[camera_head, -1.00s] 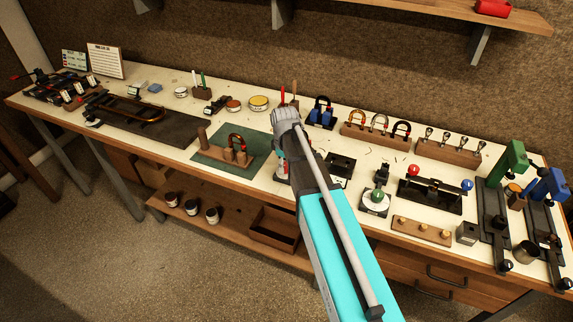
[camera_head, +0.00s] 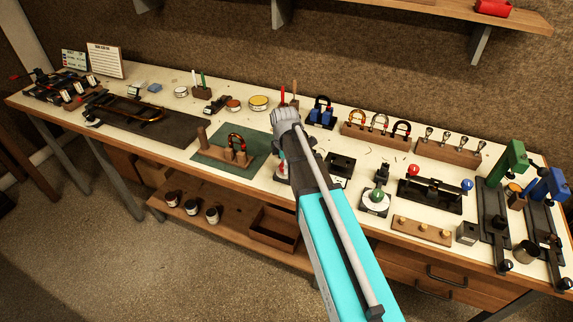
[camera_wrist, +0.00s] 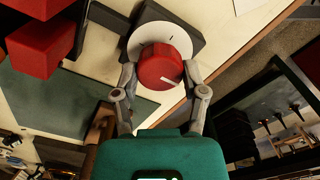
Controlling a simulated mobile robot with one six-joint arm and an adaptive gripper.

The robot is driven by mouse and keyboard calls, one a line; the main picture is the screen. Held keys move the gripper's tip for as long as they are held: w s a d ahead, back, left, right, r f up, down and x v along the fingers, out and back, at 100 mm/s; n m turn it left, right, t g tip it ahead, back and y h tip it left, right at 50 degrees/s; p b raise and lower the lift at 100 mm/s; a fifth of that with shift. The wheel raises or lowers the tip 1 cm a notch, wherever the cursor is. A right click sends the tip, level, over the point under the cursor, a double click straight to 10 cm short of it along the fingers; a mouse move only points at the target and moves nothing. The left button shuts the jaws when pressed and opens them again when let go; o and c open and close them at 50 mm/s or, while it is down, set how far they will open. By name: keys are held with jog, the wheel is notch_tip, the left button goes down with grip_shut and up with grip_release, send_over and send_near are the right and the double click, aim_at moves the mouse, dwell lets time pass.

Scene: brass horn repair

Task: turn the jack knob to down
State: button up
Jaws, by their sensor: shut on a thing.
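A red round knob (camera_wrist: 160,68) with a white pointer line stands on a white dial disc (camera_wrist: 153,35) with a short dark mark near its top. The knob's pointer line lies to the right in the wrist view, away from that mark. The disc sits on a dark base (camera_wrist: 190,25). My gripper (camera_wrist: 159,75) has one finger on each side of the knob and is shut on it. In the head view my arm covers most of this spot.
Red blocks (camera_wrist: 35,50) stand close to the knob at the upper left of the wrist view. In the head view, a green mat (camera_head: 205,157) with a horn slide stand is left of my arm, and a green-knobbed dial (camera_head: 376,197) is right of it. Bare floor lies in front.

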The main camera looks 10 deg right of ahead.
jog(key=shift+s+a, duration=0.1)
jog(key=shift+s, duration=0.1)
jog(key=o, duration=1.1)
jog(key=shift+w, duration=0.1)
jog(key=shift+o, duration=0.2)
jog(key=shift+r, duration=0.1)
